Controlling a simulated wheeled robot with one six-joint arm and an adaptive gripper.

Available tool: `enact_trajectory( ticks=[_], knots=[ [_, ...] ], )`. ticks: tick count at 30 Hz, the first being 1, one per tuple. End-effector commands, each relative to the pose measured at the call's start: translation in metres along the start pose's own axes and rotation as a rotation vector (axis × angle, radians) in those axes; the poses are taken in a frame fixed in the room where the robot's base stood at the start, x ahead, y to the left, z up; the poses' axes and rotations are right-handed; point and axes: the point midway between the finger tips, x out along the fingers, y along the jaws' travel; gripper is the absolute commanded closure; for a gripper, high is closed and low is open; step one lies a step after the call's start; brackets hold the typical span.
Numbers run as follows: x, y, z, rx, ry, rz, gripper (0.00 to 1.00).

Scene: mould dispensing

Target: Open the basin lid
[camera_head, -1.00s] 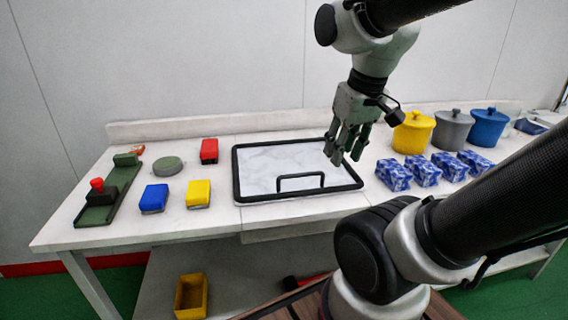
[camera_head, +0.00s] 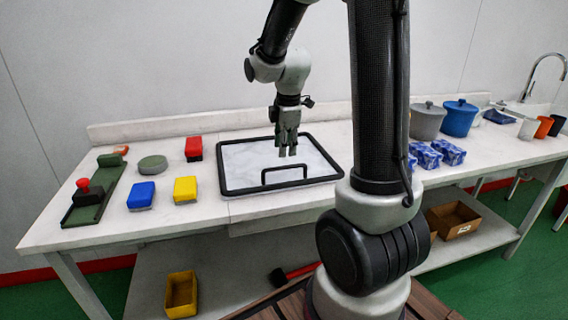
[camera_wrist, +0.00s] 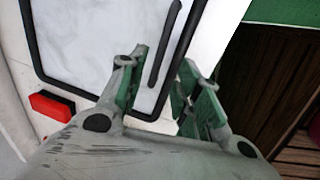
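The basin lid (camera_head: 245,165) is a white marbled panel with a black frame, lying flat and closed in the worktop. Its black bar handle (camera_head: 284,170) stands up near the front edge. My gripper (camera_head: 287,153) hangs over the lid, fingers pointing down, just behind the handle in the head view. In the wrist view my gripper (camera_wrist: 157,100) has its green-padded fingers spread with nothing between them. The handle (camera_wrist: 165,45) shows there as a dark bar beyond the fingertips, apart from them. The lid (camera_wrist: 85,40) fills the upper left of that view.
A red block (camera_head: 194,148), yellow block (camera_head: 185,189), blue block (camera_head: 141,195), round grey-green disc (camera_head: 152,164) and green press tool (camera_head: 92,195) lie left of the lid. Blue patterned packs (camera_head: 427,156) and lidded pots (camera_head: 459,118) stand right, partly behind my arm.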

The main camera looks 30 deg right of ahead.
Motion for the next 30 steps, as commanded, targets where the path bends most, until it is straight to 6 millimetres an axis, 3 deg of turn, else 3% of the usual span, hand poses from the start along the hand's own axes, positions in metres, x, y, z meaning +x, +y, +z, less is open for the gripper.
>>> enact_trajectory(
  ticks=[12, 23, 28, 30],
  knots=[
    [0.064, -0.001, 0.0, 0.002, -0.001, -0.003, 0.67],
    [0.071, -0.001, 0.0, 0.003, 0.0, -0.001, 0.67],
    [0.071, -0.001, 0.0, 0.004, 0.0, -0.001, 0.96],
    [0.071, -0.001, 0.0, 0.004, 0.0, -0.001, 1.0]
  ],
)
